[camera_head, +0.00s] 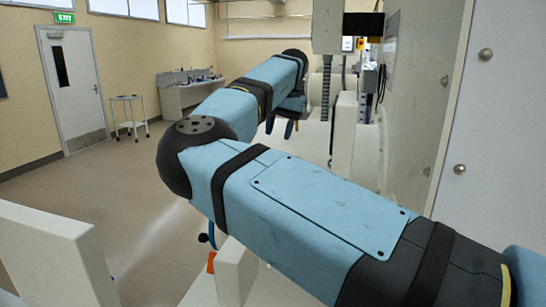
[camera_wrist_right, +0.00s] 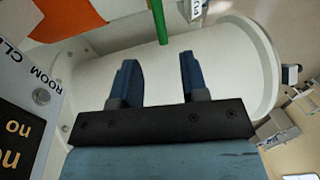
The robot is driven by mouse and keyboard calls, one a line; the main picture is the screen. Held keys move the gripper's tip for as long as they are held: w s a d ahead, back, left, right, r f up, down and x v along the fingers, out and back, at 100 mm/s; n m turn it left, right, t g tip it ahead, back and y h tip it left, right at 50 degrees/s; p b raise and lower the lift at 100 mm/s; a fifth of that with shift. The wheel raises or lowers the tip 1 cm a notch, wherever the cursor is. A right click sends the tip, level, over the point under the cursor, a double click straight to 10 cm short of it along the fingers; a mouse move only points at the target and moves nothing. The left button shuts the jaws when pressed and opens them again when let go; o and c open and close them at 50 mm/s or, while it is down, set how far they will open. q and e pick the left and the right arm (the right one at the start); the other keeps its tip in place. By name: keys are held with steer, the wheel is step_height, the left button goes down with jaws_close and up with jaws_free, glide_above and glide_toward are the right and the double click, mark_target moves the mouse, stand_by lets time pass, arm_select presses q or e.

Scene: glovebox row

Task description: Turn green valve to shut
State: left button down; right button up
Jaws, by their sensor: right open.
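A green bar (camera_wrist_right: 159,22), likely part of the green valve, comes in from the top edge of the right wrist view; the rest of it is cut off. My right gripper (camera_wrist_right: 158,75) is open and empty, with the bar beyond its fingertips, a little left of the middle of the gap, and apart from them. In the head view my right gripper (camera_head: 280,127) shows small at the far end of my bent blue arm. The green valve cannot be made out in the head view. My left gripper is not in view.
A white rounded surface (camera_wrist_right: 225,75) lies beyond my fingers. An orange panel (camera_wrist_right: 75,15) and a dark sign (camera_wrist_right: 22,115) stand at the left of the wrist view. A grey-white wall panel (camera_head: 430,110) rises on the right; open floor (camera_head: 110,190) lies left.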

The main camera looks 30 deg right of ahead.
steer(key=f, duration=0.3)
steer(key=w+f, duration=0.1)
steer(key=f, duration=0.4)
steer(key=shift+w+a+f+p, duration=0.25)
steer(key=shift+a+f+p, duration=0.05)
steer(key=shift+a+p, duration=0.1)
jaws_close()
